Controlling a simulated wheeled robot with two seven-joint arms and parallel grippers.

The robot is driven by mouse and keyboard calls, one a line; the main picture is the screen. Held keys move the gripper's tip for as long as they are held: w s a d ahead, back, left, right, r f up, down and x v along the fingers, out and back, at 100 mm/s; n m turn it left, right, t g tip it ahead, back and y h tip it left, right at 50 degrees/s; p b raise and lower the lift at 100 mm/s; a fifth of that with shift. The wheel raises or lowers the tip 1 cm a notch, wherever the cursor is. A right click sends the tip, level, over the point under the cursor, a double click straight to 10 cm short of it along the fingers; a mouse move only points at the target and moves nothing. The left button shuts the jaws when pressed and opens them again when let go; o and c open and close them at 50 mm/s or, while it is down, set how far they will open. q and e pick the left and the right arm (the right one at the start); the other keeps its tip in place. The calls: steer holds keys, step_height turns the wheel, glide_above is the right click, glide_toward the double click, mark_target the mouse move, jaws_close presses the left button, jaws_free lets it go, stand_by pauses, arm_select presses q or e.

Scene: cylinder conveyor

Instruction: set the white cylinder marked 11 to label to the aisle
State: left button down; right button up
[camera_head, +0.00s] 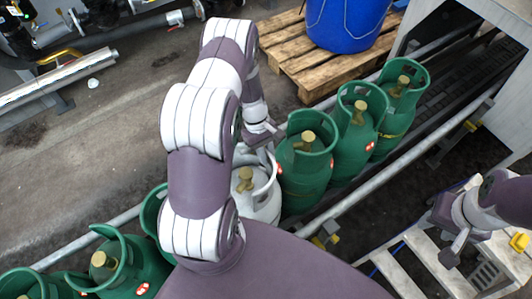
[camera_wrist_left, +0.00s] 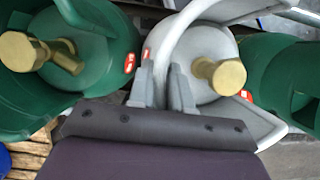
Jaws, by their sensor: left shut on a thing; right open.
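The white cylinder (camera_head: 266,208) stands in the row of green cylinders on the conveyor, partly hidden behind my left arm. Its brass valve (camera_wrist_left: 222,75) and white collar show in the left wrist view; I cannot read a number on it. My left gripper (camera_wrist_left: 160,88) is shut on the wall of the white collar, one finger on each side. In the head view, this gripper (camera_head: 264,142) is at the collar's far edge. A red-and-white label (camera_head: 279,169) shows beside the white collar. My right gripper (camera_head: 452,232) is open and empty at the right, away from the cylinders.
Green cylinders (camera_head: 305,165) stand close on both sides of the white one. A grey rail (camera_head: 352,205) runs along the conveyor's near side. A wooden pallet (camera_head: 290,55) with a blue drum (camera_head: 347,22) is behind. Open concrete floor (camera_head: 110,150) lies at the left.

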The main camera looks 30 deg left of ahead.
arm_select(q)
steer(key=shift+w+a, duration=0.1)
steer(key=shift+w, duration=0.05)
steer(key=c, duration=1.2)
jaws_free()
steer(key=shift+o, duration=0.2)
steer(key=b+v, duration=0.1)
steer(key=v, duration=1.1)
steer(key=shift+a+r, duration=0.15)
steer(key=shift+r, duration=0.15)
steer(key=shift+w, duration=0.15)
